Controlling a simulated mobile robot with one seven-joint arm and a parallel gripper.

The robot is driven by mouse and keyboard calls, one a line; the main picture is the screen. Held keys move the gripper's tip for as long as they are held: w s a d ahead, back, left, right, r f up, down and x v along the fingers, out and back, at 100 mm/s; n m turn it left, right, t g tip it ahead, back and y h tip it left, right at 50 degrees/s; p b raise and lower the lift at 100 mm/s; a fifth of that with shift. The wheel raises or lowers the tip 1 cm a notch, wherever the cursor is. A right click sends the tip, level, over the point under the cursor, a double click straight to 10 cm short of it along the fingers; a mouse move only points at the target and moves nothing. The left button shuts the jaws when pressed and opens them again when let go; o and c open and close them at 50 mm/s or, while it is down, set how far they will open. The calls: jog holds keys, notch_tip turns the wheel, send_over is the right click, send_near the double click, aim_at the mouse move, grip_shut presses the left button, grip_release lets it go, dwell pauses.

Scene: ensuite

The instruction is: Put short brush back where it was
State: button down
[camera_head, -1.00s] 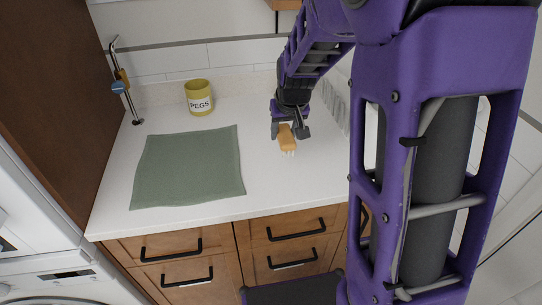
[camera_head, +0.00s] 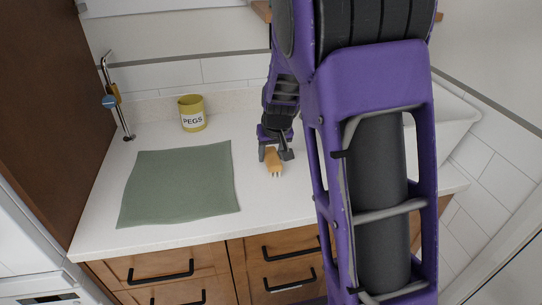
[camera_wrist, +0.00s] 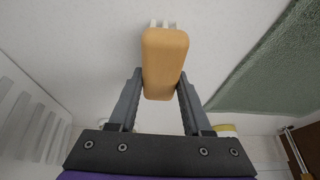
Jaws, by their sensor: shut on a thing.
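The short brush has an orange-tan wooden body and white bristles. It shows in the head view (camera_head: 273,160) on the right half of the counter, and in the wrist view (camera_wrist: 165,62). My gripper (camera_head: 275,153) is shut on the brush, with one finger on each side of its body, also seen in the wrist view (camera_wrist: 162,95). The bristles point toward the counter's front edge in the head view. I cannot tell whether the brush touches the counter or is just above it.
A green cloth (camera_head: 180,185) lies flat left of the brush. A yellow PEGS pot (camera_head: 192,113) stands at the back. A stand with a blue and a yellow item (camera_head: 115,98) is at the back left. My arm hides much of the right. Counter (camera_head: 255,205) in front of the brush is clear.

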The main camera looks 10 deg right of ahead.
aim_at(275, 163)
jog(key=shift+f, duration=0.25)
jog(key=shift+c, duration=1.7)
grip_release()
jog(key=shift+r, duration=0.15)
jog(key=shift+r, duration=0.25)
jog(key=p+v, duration=0.2)
jog(key=v, duration=0.9)
jog(key=shift+s+r, duration=0.25)
jog(key=shift+r, duration=0.05)
